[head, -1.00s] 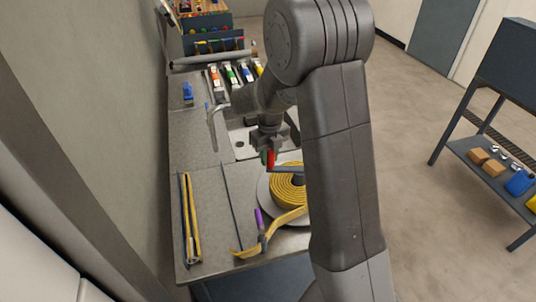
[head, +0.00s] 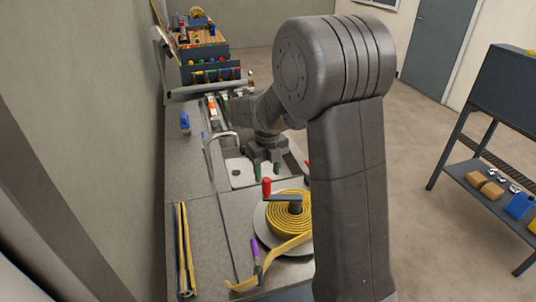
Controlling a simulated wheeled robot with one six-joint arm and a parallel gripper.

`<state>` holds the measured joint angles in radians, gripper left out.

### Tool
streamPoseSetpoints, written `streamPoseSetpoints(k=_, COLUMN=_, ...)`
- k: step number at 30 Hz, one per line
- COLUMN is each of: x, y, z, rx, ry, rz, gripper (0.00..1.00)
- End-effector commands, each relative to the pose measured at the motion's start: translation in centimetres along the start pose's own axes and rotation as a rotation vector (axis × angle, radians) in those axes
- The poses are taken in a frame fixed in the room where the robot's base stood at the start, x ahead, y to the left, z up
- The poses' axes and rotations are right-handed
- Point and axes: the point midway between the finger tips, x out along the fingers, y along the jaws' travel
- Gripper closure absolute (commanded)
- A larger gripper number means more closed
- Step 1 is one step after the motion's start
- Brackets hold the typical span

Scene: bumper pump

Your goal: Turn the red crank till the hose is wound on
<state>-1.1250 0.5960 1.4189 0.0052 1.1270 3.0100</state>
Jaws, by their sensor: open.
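The red crank handle (head: 267,187) stands upright at the left end of a dark crank arm over the hub of the reel. The yellow hose (head: 288,218) lies in a flat coil on the round grey reel plate (head: 260,222). Its loose end runs off the coil's front and toward the left across the counter. My gripper (head: 264,168) is open and empty, behind the red handle and apart from it, over the sink area. My arm hides the right side of the reel.
A purple-handled tool (head: 256,249) stands by the hose's loose end. Yellow and dark rods (head: 182,250) lie at the counter's left. A tap (head: 218,143) arches beside the sink. A blue item (head: 185,121) and a tool crate (head: 205,52) stand farther back. A shelf stands right, across open floor.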

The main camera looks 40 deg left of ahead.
Motion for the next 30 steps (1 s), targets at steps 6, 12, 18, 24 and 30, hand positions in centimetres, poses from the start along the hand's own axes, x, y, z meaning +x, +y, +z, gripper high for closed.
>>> streamPoseSetpoints(k=6, x=-4.8, y=-0.1, z=0.1, rx=0.001, ry=-0.005, rz=-0.001, gripper=0.54)
streamPoseSetpoints(k=12, x=-7.5, y=-0.2, z=0.0, rx=0.002, ry=-0.002, rz=-0.001, gripper=0.54)
streamPoseSetpoints(k=18, x=-8.3, y=-0.2, z=-0.1, rx=0.002, ry=0.001, rz=-0.001, gripper=0.54)
streamPoseSetpoints(k=24, x=-8.3, y=-0.2, z=-0.1, rx=0.002, ry=0.001, rz=-0.001, gripper=0.58)
streamPoseSetpoints(k=30, x=-8.1, y=0.4, z=-0.4, rx=-0.096, ry=-0.006, rz=-0.017, gripper=0.97)
